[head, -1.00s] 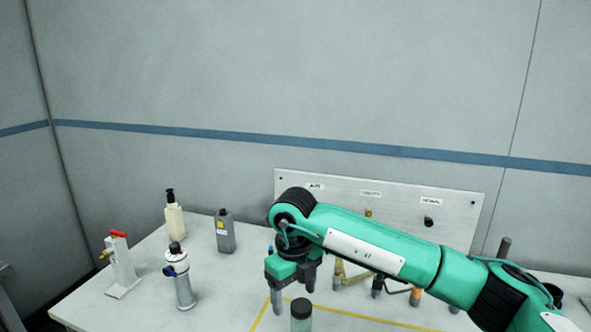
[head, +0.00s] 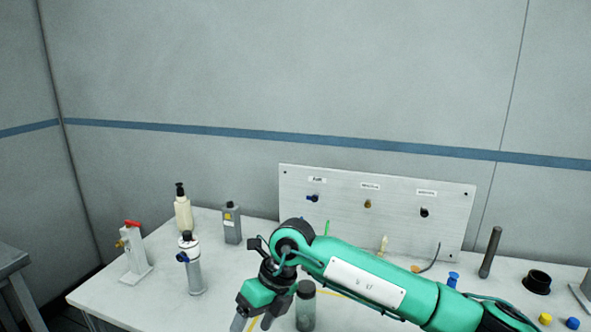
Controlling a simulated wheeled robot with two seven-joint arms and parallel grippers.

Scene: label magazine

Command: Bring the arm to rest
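My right arm comes in from the right, green with black joints. Its gripper (head: 253,322) hangs low over the table's front part, tilted toward the lower left. Its two grey fingers stand apart with nothing seen between them; their tips are close to the bottom edge of the picture. A dark-lidded jar (head: 305,312) stands just right of the gripper, partly behind the arm. My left gripper is not in view.
The white table (head: 110,292) carries a valve stand (head: 133,258), a silver canister (head: 194,272), a cream pump bottle (head: 183,215) and a grey bottle (head: 231,226). A connector panel (head: 340,200) stands behind.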

